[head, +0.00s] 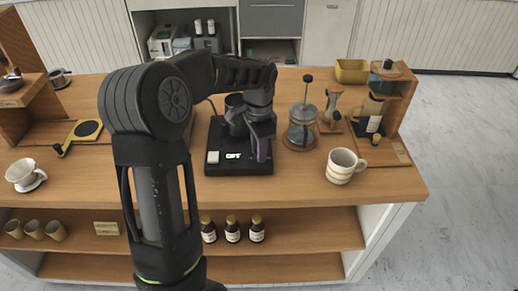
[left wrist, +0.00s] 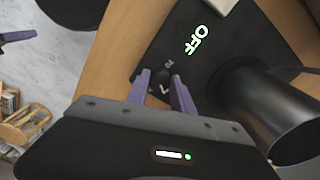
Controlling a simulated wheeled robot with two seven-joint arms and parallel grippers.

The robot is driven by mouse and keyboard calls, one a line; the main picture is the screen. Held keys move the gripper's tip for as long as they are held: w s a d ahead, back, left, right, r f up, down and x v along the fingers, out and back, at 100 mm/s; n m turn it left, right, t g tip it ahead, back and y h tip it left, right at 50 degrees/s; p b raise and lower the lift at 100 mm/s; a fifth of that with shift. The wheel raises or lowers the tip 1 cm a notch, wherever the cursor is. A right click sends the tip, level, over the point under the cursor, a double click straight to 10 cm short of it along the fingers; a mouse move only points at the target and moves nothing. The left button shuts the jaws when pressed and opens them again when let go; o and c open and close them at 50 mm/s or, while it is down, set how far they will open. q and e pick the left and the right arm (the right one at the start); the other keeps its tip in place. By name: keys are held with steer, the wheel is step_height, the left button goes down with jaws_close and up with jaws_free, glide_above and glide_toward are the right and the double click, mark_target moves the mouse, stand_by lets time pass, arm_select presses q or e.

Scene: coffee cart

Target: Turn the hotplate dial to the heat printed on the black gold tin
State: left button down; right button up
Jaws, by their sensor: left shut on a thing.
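The black hotplate (head: 218,168) sits on the cart top, with a green display reading OFF (left wrist: 197,40). Its dial (left wrist: 158,88) is dark with a pale mark and shows between my fingers in the left wrist view. My left gripper (head: 262,152) reaches down over the hotplate's right front; its purple fingers (left wrist: 158,84) are closed on the dial. A purple fingertip at the left edge of the wrist view (left wrist: 17,37) looks like my right gripper, mostly cut off. I cannot pick out the black gold tin with certainty, and no printed heat is readable.
A dark metal vessel (left wrist: 268,112) stands by the dial. A glass press (head: 302,125) and a striped mug (head: 343,166) stand right of the hotplate. A wooden stand (head: 395,150) with a dark labelled container (head: 371,115) is farther right. Bottles (head: 231,230) line the shelf below.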

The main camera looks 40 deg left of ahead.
arm_select(q)
steer(key=m, duration=0.5)
steer(key=shift+m, duration=0.3)
steer(key=m, duration=0.5)
steer(key=shift+w+p, duration=0.1)
steer(key=shift+p, duration=0.3)
steer(key=c, duration=1.1)
jaws_free()
steer(key=shift+r, duration=0.1)
step_height(320, 180, up, 8)
steer(key=shift+f+b, duration=0.15)
steer(key=shift+b, duration=0.35)
steer(key=shift+f, duration=0.1)
